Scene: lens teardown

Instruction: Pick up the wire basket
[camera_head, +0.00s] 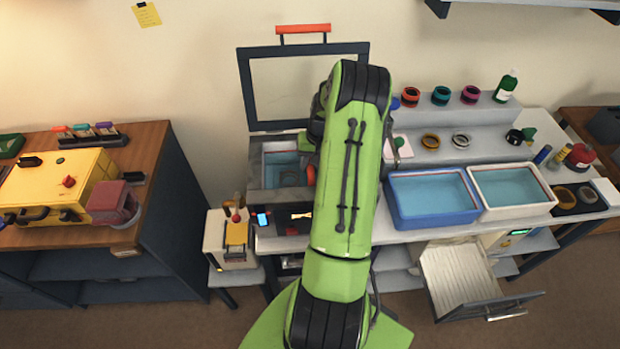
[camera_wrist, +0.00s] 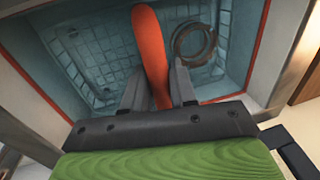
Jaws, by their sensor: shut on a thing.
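The wire basket (camera_wrist: 88,62) shows in the wrist view as a pale grid low inside a blue-lined tank (camera_wrist: 240,45). A dark ring (camera_wrist: 212,50) lies at its right side. An orange handle (camera_wrist: 150,40), apparently the basket's, rises toward me. My gripper (camera_wrist: 160,88) is shut on this handle, one finger on each side. In the head view the tank (camera_head: 268,178) stands left of my green arm, which hides my gripper and most of the basket. I cannot tell whether the basket touches the tank floor.
The tank's framed lid (camera_head: 305,85) stands open behind it. A blue basin (camera_head: 432,220) and a white basin (camera_head: 510,210) sit right of my arm. An open drawer (camera_head: 465,275) juts out below. A small cream device (camera_head: 228,240) stands left of the tank.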

